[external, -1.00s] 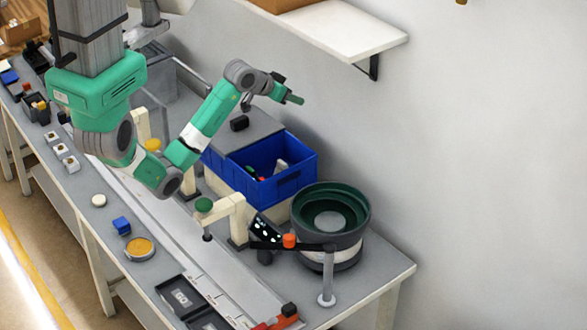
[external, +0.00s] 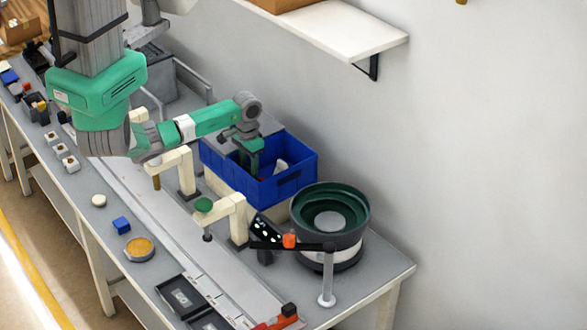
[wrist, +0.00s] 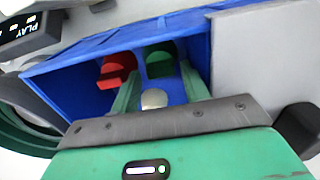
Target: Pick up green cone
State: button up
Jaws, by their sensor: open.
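A green piece (wrist: 160,60), whose exact shape I cannot make out, lies inside the blue bin (external: 290,186) near its far wall in the wrist view. It is probably the green cone. My gripper (wrist: 160,76) is open and points down into the bin. The green piece appears just beyond and between its fingertips, with no contact that I can see. A cream rounded piece (wrist: 154,98) shows between the fingers, nearer the palm in the picture. In the external view my gripper (external: 252,168) is at the bin, and its fingertips are mostly hidden.
A red piece (wrist: 116,70) lies left of the green one. The bin walls (wrist: 75,75) stand close around my fingers. A shelf (external: 340,30) hangs above.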

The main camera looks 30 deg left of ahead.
aim_at(249, 169)
notch_tip(249, 169, down, 2)
jog(key=shift+f, duration=0.2)
jog(key=c, duration=0.7)
jog(key=shift+r, duration=0.2)
notch_tip(249, 169, up, 18)
jog(key=shift+f+p, duration=0.15)
jog(key=shift+p, duration=0.45)
